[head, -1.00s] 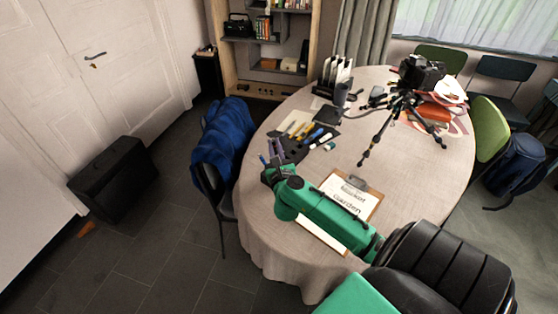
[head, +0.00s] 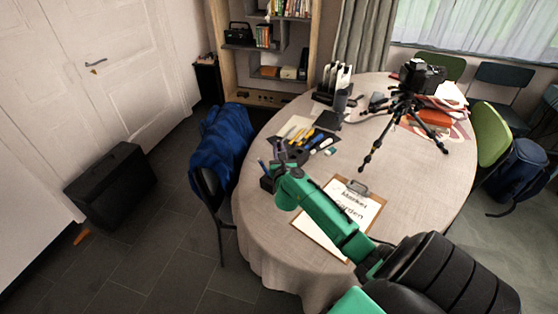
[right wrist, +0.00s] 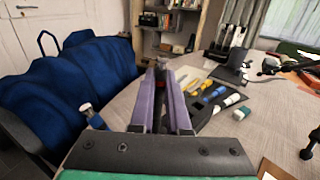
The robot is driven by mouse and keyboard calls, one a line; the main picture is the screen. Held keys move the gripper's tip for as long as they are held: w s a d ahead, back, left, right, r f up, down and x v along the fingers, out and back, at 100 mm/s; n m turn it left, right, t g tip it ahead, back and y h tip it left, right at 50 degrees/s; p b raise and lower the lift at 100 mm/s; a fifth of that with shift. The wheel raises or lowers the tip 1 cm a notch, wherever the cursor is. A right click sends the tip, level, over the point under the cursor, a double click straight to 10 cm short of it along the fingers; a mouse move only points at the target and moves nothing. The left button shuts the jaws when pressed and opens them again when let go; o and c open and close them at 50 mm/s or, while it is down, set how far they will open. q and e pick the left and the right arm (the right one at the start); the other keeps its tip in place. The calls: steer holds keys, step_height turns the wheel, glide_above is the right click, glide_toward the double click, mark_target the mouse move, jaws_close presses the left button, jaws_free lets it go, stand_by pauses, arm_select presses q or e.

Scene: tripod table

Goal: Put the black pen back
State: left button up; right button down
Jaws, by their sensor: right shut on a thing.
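My right gripper (head: 283,150) reaches over the left part of the round table, and its purple-grey fingers (right wrist: 161,88) fill the middle of the right wrist view. They are shut on a thin dark thing (right wrist: 160,76), which I take for the black pen. Most of it is hidden between the fingers. A black mat (head: 318,150) with yellow, blue and white pens or tools lies just beyond the gripper; it also shows in the right wrist view (right wrist: 205,112). A dark cup (head: 266,183) with a blue-topped pen stands at the table's left edge. My left gripper is out of view.
A clipboard (head: 365,215) lies under my right forearm. A tripod with a camera (head: 405,105) stands on the right of the table. A dark holder (head: 335,85) is at the back. A chair with a blue jacket (head: 220,150) adjoins the left edge.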

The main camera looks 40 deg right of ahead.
step_height(320, 180, down, 4)
steer(key=shift+r+b, duration=0.25)
steer(key=shift+b, duration=0.3)
steer(key=c, duration=0.9)
jaws_free()
steer(key=shift+r, duration=0.15)
steer(key=v, duration=1.2)
steer(key=shift+s, duration=0.1)
